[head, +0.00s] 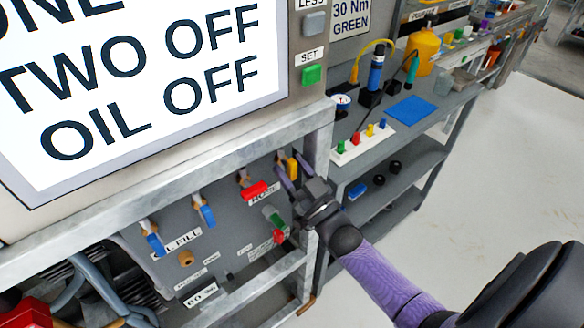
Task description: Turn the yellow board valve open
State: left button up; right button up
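The yellow board valve (292,168) is at the right end of the grey valve board, under the big screen. Its yellow lever stands roughly upright, and its lower part is hidden by my gripper. My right gripper (291,174) reaches in from the right, with its fingers around the yellow lever, one on each side as far as shows. Whether the fingers press on the lever is too small to tell. My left gripper is not in view.
Blue-handled valves (204,211) and a red handle (255,191) sit to the left on the board. A green handle (273,218) is just below my gripper. A metal frame post (318,140) stands close right. A grey shelf bench (400,130) is behind; open floor lies right.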

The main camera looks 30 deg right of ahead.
jog(key=shift+s, duration=0.1)
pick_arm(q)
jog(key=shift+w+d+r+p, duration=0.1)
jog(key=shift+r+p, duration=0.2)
pick_arm(e)
jog(key=v, duration=0.9)
jog(key=shift+s+f, duration=0.2)
jog(key=shift+s, duration=0.15)
